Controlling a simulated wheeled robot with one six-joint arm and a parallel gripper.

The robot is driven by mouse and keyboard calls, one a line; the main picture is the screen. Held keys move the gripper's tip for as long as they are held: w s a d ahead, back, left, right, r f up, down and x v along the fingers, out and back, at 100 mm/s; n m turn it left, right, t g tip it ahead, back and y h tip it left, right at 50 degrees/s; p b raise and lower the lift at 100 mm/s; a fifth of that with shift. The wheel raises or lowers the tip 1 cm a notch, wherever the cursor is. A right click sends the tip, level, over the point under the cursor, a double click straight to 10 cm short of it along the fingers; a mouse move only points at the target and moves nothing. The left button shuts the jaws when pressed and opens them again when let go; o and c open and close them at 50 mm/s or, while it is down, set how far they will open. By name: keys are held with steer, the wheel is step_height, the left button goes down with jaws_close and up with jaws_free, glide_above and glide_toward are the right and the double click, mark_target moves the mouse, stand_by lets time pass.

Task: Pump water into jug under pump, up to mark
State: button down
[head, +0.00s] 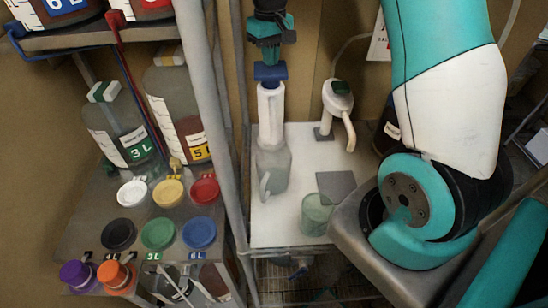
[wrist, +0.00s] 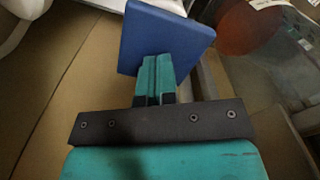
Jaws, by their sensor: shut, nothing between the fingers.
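My gripper (head: 270,57) is shut and empty, pointing down just above the blue top plate (head: 270,73) of a white pump (head: 270,115). In the wrist view the closed teal fingers (wrist: 155,80) overlap the blue plate (wrist: 175,35); they seem to touch it or nearly so. A translucent grey jug (head: 273,170) with a side handle stands upright on the white counter (head: 285,228), directly below the pump body. Its mark and water level cannot be made out.
A second white dispenser (head: 338,105) with a dark green top and a spout stands to the right. A greenish cup (head: 316,213) and a grey square (head: 336,187) are on the counter. A metal post (head: 220,120) and a rack with jugs, including one labelled 3L (head: 120,125), stand left.

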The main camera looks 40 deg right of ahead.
mark_target(271, 70)
steer(key=shift+f+b, duration=1.1)
steer(key=shift+f, duration=0.85)
step_height(271, 70, up, 5)
steer(key=p, duration=0.4)
steer(key=shift+r, duration=0.2)
steer(key=shift+f, duration=0.15)
